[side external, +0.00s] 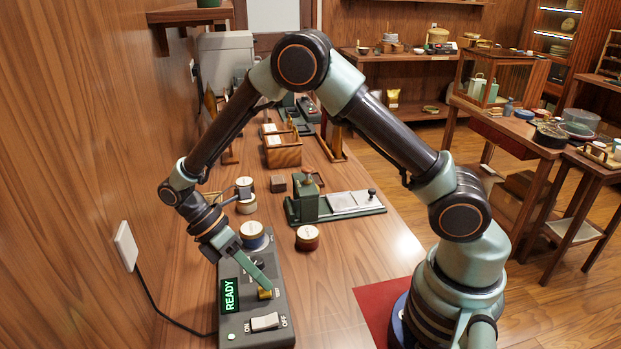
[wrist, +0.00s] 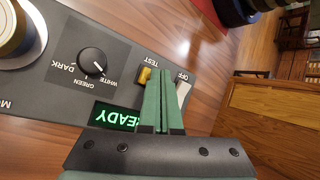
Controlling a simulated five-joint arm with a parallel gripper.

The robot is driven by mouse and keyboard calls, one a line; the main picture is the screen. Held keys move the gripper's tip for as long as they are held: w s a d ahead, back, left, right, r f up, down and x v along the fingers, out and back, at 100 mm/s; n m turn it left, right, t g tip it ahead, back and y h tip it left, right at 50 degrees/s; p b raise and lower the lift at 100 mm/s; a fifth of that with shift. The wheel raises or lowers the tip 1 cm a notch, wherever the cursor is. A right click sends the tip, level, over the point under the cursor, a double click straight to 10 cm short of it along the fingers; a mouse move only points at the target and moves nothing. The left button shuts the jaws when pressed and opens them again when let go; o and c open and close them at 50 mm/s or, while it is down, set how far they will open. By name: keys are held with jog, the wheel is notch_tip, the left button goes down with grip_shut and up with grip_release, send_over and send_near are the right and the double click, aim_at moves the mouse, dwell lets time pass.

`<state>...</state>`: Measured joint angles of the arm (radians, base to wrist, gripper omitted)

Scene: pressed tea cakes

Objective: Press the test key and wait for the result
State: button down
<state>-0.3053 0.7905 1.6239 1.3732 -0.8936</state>
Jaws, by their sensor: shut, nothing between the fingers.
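The grey tester (side external: 258,265) lies at the table's near left. Its display (side external: 230,295) reads READY in green; in the wrist view the display (wrist: 112,116) is partly covered by my gripper. The yellow test key (side external: 265,295) also shows in the wrist view (wrist: 144,75), beside the TEST label. My gripper (side external: 263,286) points down at the key, its green fingers shut and empty. In the wrist view the fingertips (wrist: 159,74) overlap the key's right side; I cannot tell whether they touch it.
A dial (wrist: 93,61) has its pointer toward WHITE.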

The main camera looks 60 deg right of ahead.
aim_at(261, 290)
jog(key=shift+f, duration=0.5)
dwell(0.4)
jog(key=shift+r, duration=0.95)
jog(key=shift+r, duration=0.1)
jog(key=shift+r, duration=2.4)
